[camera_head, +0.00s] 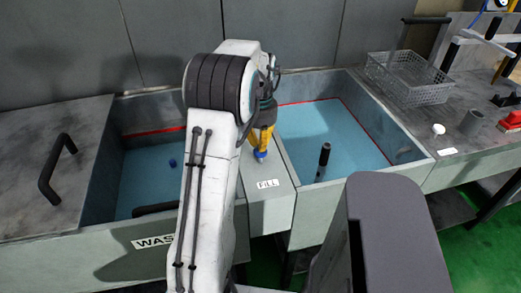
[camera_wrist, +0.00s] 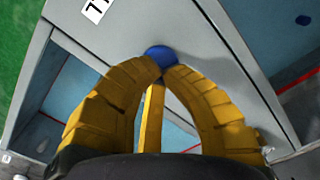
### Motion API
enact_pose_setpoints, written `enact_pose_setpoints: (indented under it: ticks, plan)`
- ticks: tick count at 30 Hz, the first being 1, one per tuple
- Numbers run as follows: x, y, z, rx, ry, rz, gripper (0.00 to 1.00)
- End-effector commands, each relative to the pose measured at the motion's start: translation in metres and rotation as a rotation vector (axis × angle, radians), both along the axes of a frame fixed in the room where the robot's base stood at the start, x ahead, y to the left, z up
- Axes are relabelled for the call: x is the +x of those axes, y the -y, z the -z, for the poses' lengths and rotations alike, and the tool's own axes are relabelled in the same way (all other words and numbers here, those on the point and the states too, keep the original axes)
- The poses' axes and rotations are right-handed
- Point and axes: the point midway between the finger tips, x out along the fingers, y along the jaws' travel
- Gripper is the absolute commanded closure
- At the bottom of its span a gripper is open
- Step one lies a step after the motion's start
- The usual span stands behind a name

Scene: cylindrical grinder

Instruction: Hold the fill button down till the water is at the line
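The blue fill button (camera_head: 261,155) sits on the grey divider between two tanks, above the FILL label (camera_head: 268,184). It also shows in the wrist view (camera_wrist: 161,52). My gripper (camera_head: 261,147) points down at it. Its yellow fingers meet at the tips, shut, and appear to touch the button (camera_wrist: 161,68); how far it is pressed cannot be told. The right tank's water (camera_head: 320,135) lies right by its red line (camera_head: 310,101). The left tank's water (camera_head: 140,180) lies slightly below its red line (camera_head: 155,132); my arm hides part of this tank.
A dark upright handle (camera_head: 323,160) stands at the right tank's front. A small blue object (camera_head: 172,162) is in the left tank. A wire basket (camera_head: 412,78) stands on the right counter. A grey lid with a handle (camera_head: 55,165) lies at the left.

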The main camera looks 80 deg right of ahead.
Motion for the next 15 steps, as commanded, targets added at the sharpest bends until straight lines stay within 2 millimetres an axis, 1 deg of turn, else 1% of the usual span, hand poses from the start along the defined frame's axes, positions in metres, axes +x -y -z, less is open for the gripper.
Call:
enact_pose_setpoints:
  ticks: [15]
  plan:
    - [0.0,0.0,0.015,0.0,0.0,0.0,1.0]
